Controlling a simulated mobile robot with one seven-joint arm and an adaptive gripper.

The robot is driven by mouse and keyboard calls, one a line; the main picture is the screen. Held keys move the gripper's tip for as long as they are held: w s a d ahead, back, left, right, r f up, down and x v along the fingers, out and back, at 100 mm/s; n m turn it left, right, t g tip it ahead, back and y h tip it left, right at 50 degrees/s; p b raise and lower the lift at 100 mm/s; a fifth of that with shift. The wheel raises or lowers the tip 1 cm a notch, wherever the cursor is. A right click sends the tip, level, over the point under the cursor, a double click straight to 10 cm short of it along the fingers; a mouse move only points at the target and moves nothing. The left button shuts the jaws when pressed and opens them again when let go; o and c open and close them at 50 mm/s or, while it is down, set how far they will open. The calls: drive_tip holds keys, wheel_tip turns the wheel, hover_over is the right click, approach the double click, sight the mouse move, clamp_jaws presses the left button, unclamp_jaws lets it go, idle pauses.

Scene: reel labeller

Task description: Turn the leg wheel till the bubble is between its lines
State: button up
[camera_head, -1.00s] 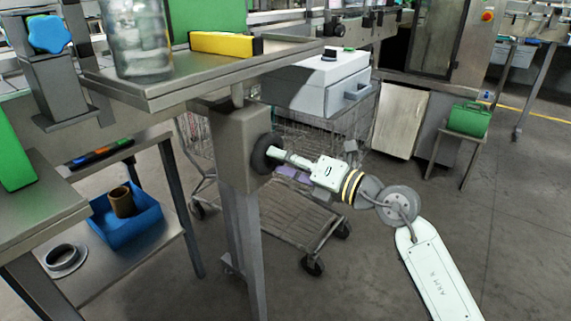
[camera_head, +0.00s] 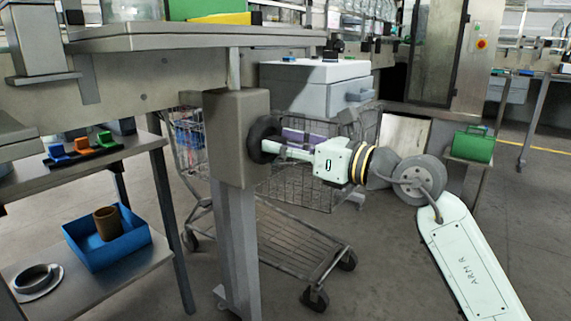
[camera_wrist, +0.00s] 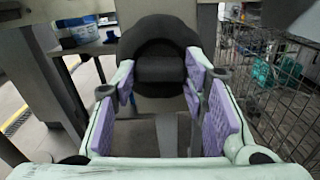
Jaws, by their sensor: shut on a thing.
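The dark leg wheel (camera_head: 262,138) is on the side of a grey box on the machine's leg, facing right in the head view. My gripper (camera_head: 279,150) reaches it from the right, arm roughly level. In the wrist view the wheel (camera_wrist: 158,30) is straight ahead, with a dark raised bar across its front. My gripper's purple-padded fingers lie on both sides of this bar and are shut on it. A yellow bar (camera_head: 224,18) with a dark end lies on the table top, seen nearly edge-on. No bubble or lines can be made out.
A wire cart (camera_head: 300,235) stands behind the leg and below my arm. A lower shelf at left holds a blue bin (camera_head: 108,248) with a brown cup. A grey box (camera_head: 318,88) with a drawer is behind the wheel. A green case (camera_head: 472,145) is at right.

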drive_tip(key=shift+n+b, duration=0.85)
drive_tip(key=shift+n, duration=0.15)
drive_tip(key=o, duration=1.2)
drive_tip(key=shift+c, duration=0.2)
drive_tip(key=shift+d, duration=0.1)
drive_tip(key=v, duration=1.1)
drive_tip(key=shift+s+d, duration=0.25)
drive_tip(key=shift+d, duration=0.05)
